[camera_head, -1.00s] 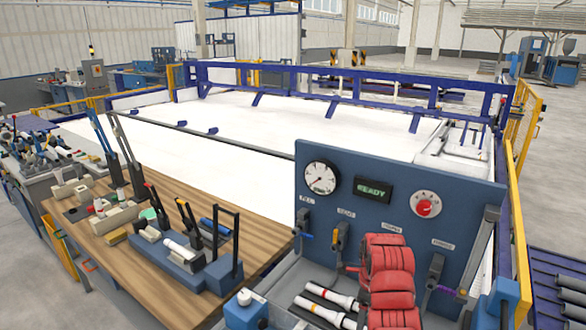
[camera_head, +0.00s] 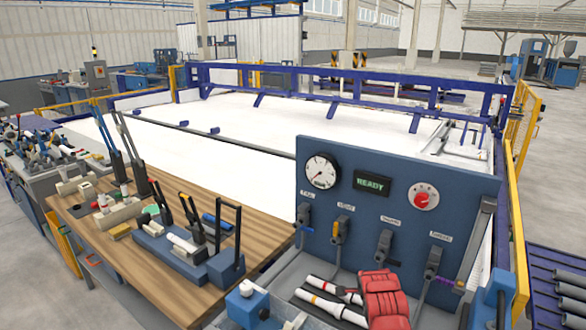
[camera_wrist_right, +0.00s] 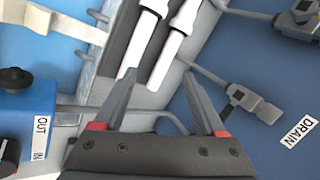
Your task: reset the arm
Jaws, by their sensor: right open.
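My right arm (camera_head: 385,297), red, comes in at the bottom right of the head view, in front of the blue control panel (camera_head: 400,250). In the right wrist view my right gripper (camera_wrist_right: 159,74) is open, with nothing between its fingers. White pipes (camera_wrist_right: 143,42) lie beyond the fingertips in that view. In the head view they show as white pipes (camera_head: 322,309) with coloured bands, in a tray left of the arm. I cannot tell whether the fingers touch them. My left gripper is in neither view.
The panel carries a gauge (camera_head: 321,172), a READY display (camera_head: 372,184), a red knob (camera_head: 422,198) and several valve handles. A blue box (camera_wrist_right: 25,118) marked OUT and IN is at the wrist view's left. A wooden bench (camera_head: 150,265) with tools stands left.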

